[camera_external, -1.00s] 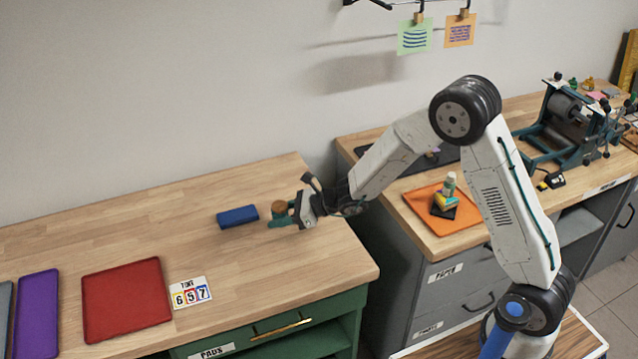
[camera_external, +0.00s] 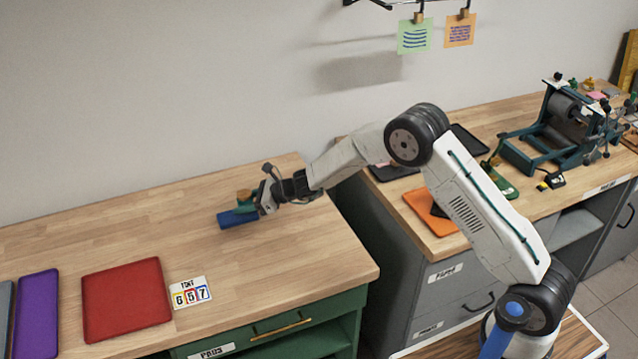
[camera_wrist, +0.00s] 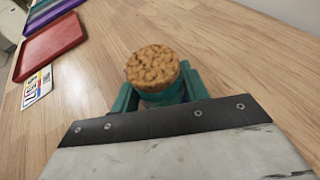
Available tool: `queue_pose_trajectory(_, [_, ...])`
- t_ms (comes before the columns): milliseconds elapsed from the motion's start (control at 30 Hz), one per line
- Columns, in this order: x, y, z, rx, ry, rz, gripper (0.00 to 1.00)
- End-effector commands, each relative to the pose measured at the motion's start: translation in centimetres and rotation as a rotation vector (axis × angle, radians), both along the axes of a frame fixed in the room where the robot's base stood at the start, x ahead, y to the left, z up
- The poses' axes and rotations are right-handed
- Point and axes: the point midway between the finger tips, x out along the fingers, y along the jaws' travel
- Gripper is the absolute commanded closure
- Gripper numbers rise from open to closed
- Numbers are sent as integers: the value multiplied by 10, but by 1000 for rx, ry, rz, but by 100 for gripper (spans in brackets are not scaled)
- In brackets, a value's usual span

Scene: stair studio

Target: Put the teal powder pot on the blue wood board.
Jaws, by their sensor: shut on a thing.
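The teal powder pot (camera_external: 243,196) has a brown cork-like lid. The lid also shows from above in the wrist view, with the pot (camera_wrist: 153,66) upright between teal fingers. My gripper (camera_external: 247,208) is shut on the pot, and its fingers hide most of the pot's body. The blue wood board (camera_external: 232,220) is a small, thick blue slab lying on the left counter. The pot and fingers overlap its right part in the external view. I cannot tell whether the pot touches the board. The board is hidden in the wrist view.
A red tray (camera_external: 125,298), a purple tray (camera_external: 37,311) and a number card (camera_external: 191,292) lie farther left on the wooden counter. The counter around the blue board is clear. On the right counter are an orange tray (camera_external: 425,212) and a roller press (camera_external: 565,125).

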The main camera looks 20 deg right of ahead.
Motion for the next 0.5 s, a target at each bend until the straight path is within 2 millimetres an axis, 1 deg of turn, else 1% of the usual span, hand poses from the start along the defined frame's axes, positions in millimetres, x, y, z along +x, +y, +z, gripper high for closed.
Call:
queue_pose_trajectory(33, [0,0,-6,0,1,0,80])
queue_pose_trajectory(67, [0,0,-8,1,0,0,80])
queue_pose_trajectory(400, [0,0,-11,1,-1,-1,80])
queue_pose_trajectory(433, [0,0,-12,0,0,-1,53])
queue_pose_trajectory(467, [0,0,-11,1,-1,-1,44])
queue_pose_trajectory(500, [0,0,-11,1,-1,-1,34])
